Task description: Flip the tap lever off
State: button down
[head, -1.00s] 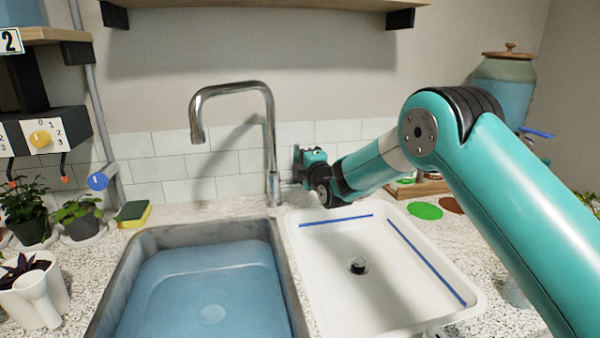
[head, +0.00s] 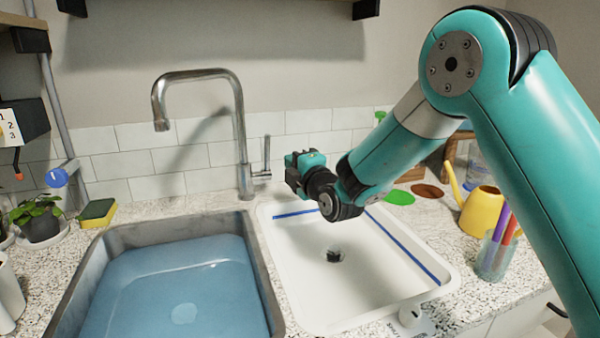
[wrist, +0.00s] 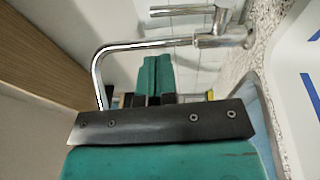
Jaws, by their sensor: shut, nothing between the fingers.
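The chrome tap (head: 241,130) stands behind the two basins, with its spout arched over the left one. Its lever (head: 267,155) is on the right of the tap body and points up. No stream shows under the spout. My gripper (head: 291,168) is shut and empty, a short way right of the lever, with a gap between them. In the wrist view the tap (wrist: 150,45) lies sideways beyond my closed fingers (wrist: 153,82), and the lever (wrist: 180,12) is near the top edge.
The left basin (head: 68,285) holds blue water. The white right basin (head: 300,300) is empty below my arm. A sponge (head: 97,212) and plant (head: 40,218) are at left. A yellow watering can (head: 480,210) and a cup of pens (head: 493,258) stand at right.

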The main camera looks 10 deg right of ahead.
jog(key=shift+v, duration=1.25)
jog(key=shift+r, duration=0.1)
jog(key=s+a+r+m+g+p, duration=0.1)
jog(key=s+r+m+g+p, duration=0.3)
jog(key=s, duration=0.5)
jog(key=s+a+r+m+g+p, duration=0.1)
jog(key=s+r+m+g, duration=0.1)
jog(key=s+m+g, duration=0.55)
jog(key=s+d+m+g+h+p, duration=0.1)
jog(key=s+d+m+g, duration=0.1)
jog(key=s, duration=0.9)
jog(key=s+d+m+g+h+p, duration=0.1)
jog(key=s+d+g+p, duration=0.1)
jog(key=s, duration=1)
jog(key=shift+d+r+m+g, duration=0.35)
jog(key=shift+d+r+g, duration=0.25)
jog(key=shift+g, duration=0.55)
jog(key=c, duration=1.8)
grip_release()
jog(key=shift+d, duration=0.1)
jog(key=shift+c, duration=0.2)
